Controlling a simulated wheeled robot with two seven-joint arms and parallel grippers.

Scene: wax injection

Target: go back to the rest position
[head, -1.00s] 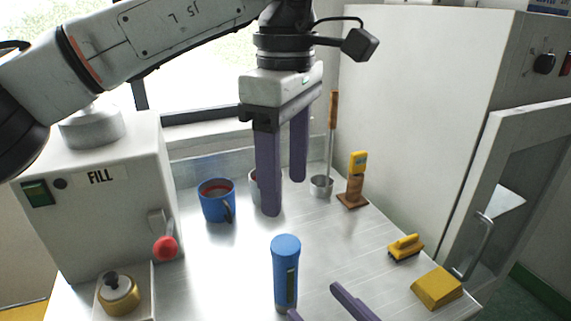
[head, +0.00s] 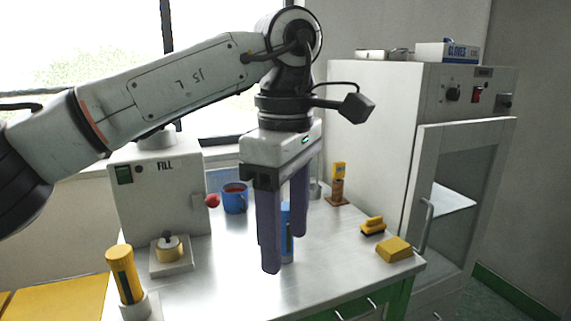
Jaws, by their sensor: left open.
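My left gripper (head: 285,253) hangs over the metal table (head: 220,285) with its two long purple fingers pointing down. It is open, and the fingers are apart. A blue cylinder (head: 287,245) shows behind and between the fingers, which partly hide it. I cannot tell from this view whether they touch it. My left arm comes in from the left, above the filling machine. My right gripper is not in view.
The FILL machine (head: 160,195) stands at the left, near a blue mug (head: 235,198). A yellow cylinder (head: 125,273) stands at the front left. A yellow brush (head: 373,226) and yellow block (head: 395,249) lie at the right. The cabinet's door (head: 455,205) stands at the right.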

